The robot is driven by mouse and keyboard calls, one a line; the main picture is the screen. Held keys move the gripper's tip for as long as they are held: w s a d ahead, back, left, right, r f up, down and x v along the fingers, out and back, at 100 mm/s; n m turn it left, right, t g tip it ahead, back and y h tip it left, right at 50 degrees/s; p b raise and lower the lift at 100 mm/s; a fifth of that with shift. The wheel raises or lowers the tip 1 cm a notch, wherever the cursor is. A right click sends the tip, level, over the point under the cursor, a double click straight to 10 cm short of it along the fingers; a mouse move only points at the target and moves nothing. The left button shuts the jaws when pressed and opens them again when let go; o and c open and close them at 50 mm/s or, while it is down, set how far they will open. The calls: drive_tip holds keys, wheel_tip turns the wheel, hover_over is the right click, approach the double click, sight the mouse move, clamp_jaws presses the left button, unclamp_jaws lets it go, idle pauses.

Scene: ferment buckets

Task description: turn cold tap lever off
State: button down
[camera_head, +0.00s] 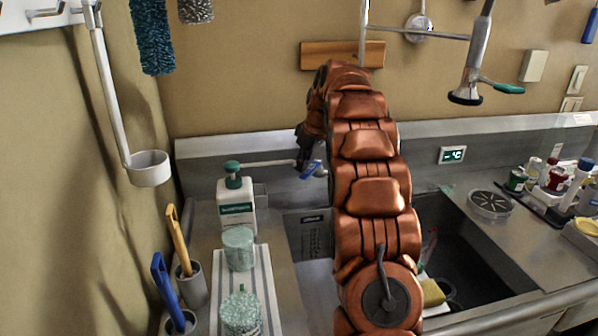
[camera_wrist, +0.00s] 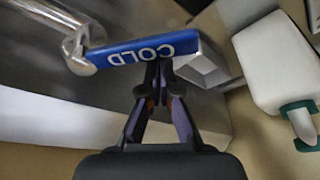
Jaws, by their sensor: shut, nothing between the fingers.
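The cold tap lever is a blue bar marked COLD. In the wrist view the lever (camera_wrist: 140,50) runs across the upper middle, with its left end near a chrome tap part (camera_wrist: 78,48). In the head view the blue lever (camera_head: 311,170) shows at the back of the sink, beside my arm. My gripper (camera_wrist: 160,68) is shut with nothing between its fingers. Its fingertips are right at the lever's near edge; I cannot tell whether they touch it. In the head view my gripper (camera_head: 303,160) is small and dark, and my arm hides part of the tap area.
A white soap bottle with a green pump (camera_head: 237,205) stands left of the sink (camera_head: 465,250); it also shows in the wrist view (camera_wrist: 270,60). A spray head (camera_head: 468,90) hangs at the right. Several bottles and jars stand on the right counter. A green-lit display (camera_head: 452,155) is on the backsplash.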

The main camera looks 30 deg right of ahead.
drive_tip(key=shift+s+d+f+b, duration=0.15)
drive_tip(key=shift+s+d+b, duration=0.15)
drive_tip(key=shift+s+b, duration=0.7)
drive_tip(key=shift+d+b, duration=0.15)
drive_tip(key=shift+b, duration=0.3)
drive_tip(key=shift+s+r, duration=0.1)
drive_tip(key=shift+r, duration=0.1)
drive_tip(key=p, duration=0.1)
drive_tip(key=w+p, duration=0.1)
drive_tip(key=shift+w+a+r+p, duration=0.1)
drive_tip(key=shift+a+r+p, duration=0.1)
drive_tip(key=shift+a+p, duration=0.1)
drive_tip(key=w+p, duration=0.1)
drive_tip(key=p, duration=0.1)
drive_tip(key=w+m+p, duration=0.1)
drive_tip(key=p, duration=0.2)
drive_tip(key=w+p, duration=0.1)
drive_tip(key=p, duration=0.1)
drive_tip(key=shift+w+a+f, duration=0.1)
drive_tip(key=shift+a, duration=0.2)
